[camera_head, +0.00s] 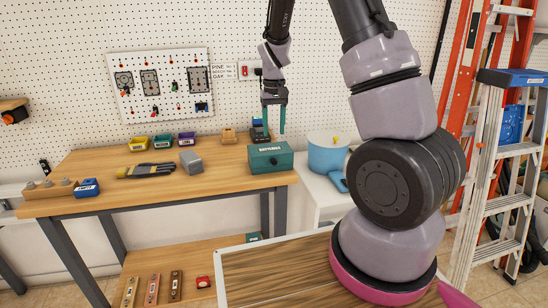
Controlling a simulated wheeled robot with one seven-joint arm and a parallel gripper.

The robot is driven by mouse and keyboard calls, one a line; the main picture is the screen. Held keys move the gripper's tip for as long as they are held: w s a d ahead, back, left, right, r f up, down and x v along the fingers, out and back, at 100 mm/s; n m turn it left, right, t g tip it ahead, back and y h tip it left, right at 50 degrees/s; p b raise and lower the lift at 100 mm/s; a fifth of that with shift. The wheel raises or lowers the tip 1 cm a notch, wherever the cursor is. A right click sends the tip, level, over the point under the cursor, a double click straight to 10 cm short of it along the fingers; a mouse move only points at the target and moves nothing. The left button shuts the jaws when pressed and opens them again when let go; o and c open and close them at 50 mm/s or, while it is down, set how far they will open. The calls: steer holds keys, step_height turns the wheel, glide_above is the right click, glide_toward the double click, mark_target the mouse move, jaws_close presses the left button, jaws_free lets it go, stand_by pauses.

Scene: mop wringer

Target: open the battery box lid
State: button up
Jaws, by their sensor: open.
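The battery box is a green box (270,161) with pale lettering on its top and a dark knob or latch on its front. It stands at the right end of the wooden workbench, and its lid looks shut. My gripper (274,130) hangs down above the back part of the box, with its two fingers apart and nothing between them. From this view I cannot tell whether the fingertips touch the lid or are behind it.
On the workbench (110,183) lie a grey block (191,162), dark gloves (147,170) and small coloured bins (162,141). A blue pot (327,156) stands on a white cabinet right of the box. A ladder (508,180) stands at the right. The bench front is mostly clear.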

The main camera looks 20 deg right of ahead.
mark_target(274, 159)
step_height(274, 159, down, 11)
steer(key=shift+f, duration=0.1)
stand_by(0.4)
jaws_close()
stand_by(1.4)
